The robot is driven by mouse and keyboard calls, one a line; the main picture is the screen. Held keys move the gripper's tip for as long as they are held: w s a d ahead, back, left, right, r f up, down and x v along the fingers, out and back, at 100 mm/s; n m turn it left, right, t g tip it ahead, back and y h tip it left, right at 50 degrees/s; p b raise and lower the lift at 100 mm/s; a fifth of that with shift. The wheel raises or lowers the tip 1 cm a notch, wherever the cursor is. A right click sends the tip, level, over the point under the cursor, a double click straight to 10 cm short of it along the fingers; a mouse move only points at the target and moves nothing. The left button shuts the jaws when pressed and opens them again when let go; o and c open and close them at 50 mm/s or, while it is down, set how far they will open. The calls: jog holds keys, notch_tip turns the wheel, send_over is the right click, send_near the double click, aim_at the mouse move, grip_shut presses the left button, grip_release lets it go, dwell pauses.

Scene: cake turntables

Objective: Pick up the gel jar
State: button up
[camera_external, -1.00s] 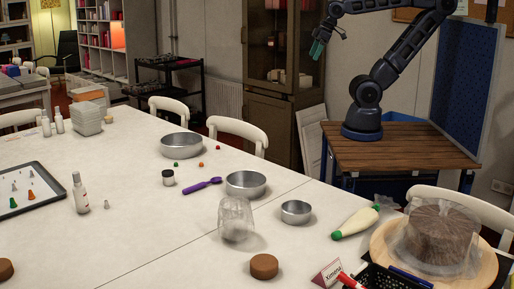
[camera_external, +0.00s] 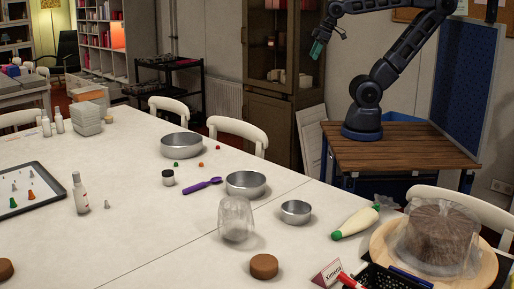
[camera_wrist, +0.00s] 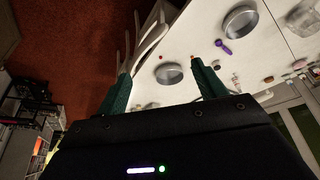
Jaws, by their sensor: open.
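A small gel jar (camera_external: 168,177) with a black lid and pale body stands upright on the white table, left of the purple spoon. My gripper (camera_external: 318,48) is high above and beyond the far side of the table, well away from the jar. In the wrist view my gripper (camera_wrist: 160,72) shows its two green fingers spread apart with nothing between them.
Near the jar are a purple spoon (camera_external: 202,186), a large round pan (camera_external: 181,145), a second pan (camera_external: 246,184) and small coloured balls. A white bottle (camera_external: 81,193) stands left. Chairs line the far edge. Table in front of the jar is clear.

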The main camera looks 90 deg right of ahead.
jog(key=w+a+r+n, duration=0.1)
jog(key=w+r+n, duration=0.25)
jog(key=w, duration=0.65)
jog(key=n+g+h, duration=0.1)
jog(key=n+h, duration=0.2)
jog(key=n, duration=2.1)
send_over(168, 172)
jog(key=s+a, duration=0.3)
notch_tip(168, 172, down, 38)
jog(key=x, duration=0.4)
jog(key=shift+w+d+f, duration=0.1)
jog(key=shift+d, duration=0.15)
jog(key=shift+d+x, duration=0.2)
jog(key=shift+x, duration=2.85)
jog(key=c, duration=1.1)
